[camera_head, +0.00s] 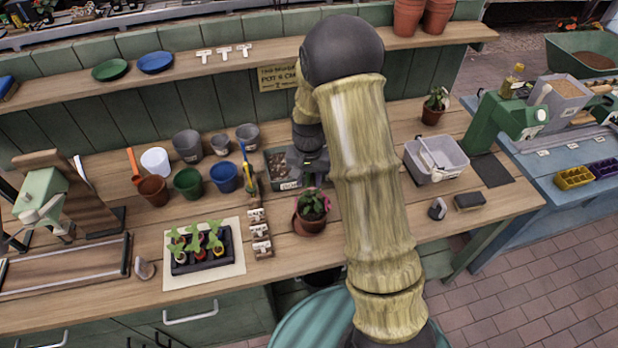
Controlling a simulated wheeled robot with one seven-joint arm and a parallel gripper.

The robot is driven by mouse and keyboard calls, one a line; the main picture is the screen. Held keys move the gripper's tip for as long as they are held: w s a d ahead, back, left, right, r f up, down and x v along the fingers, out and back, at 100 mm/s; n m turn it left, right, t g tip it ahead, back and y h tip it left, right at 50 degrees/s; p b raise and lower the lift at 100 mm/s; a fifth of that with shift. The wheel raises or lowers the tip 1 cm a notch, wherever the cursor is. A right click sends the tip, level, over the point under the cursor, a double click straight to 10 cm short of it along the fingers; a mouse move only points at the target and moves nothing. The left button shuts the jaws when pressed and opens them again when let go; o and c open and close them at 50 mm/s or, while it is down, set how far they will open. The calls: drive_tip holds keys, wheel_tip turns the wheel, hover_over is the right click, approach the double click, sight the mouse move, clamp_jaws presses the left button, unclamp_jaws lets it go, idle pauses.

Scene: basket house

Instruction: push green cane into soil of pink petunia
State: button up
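The pink petunia (314,203) stands upright in a terracotta pot (311,225) near the front middle of the bench. Its leaves and flowers cover most of the soil. My gripper (314,172) points down just behind and above the petunia, partly hidden by my own arm. Its fingers are small and dark, and I cannot tell whether they are open or hold anything. I cannot make out a green cane. Thin blue and yellow sticks (246,167) stand left of my gripper, and their details are too small to tell.
Several empty pots, including a green pot (188,182), stand left. A seedling tray (203,265) sits at front left. A grey tub (437,160) stands right. My arm hides the bench's middle right.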

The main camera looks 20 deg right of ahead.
wheel_tip(320, 180, up, 17)
drive_tip(key=b, duration=0.3)
drive_tip(key=shift+r, duration=0.2)
idle(1.1)
drive_tip(key=s+f+n+t, duration=0.1)
drive_tip(key=s+f, duration=0.3)
drive_tip(key=s, duration=0.4)
drive_tip(key=s+f+n+t, duration=0.1)
drive_tip(key=s+f+n, duration=0.2)
drive_tip(key=s, duration=0.6)
drive_tip(key=shift+d+f+t, duration=0.2)
drive_tip(key=shift+f+t, duration=0.1)
drive_tip(key=shift+f, duration=0.2)
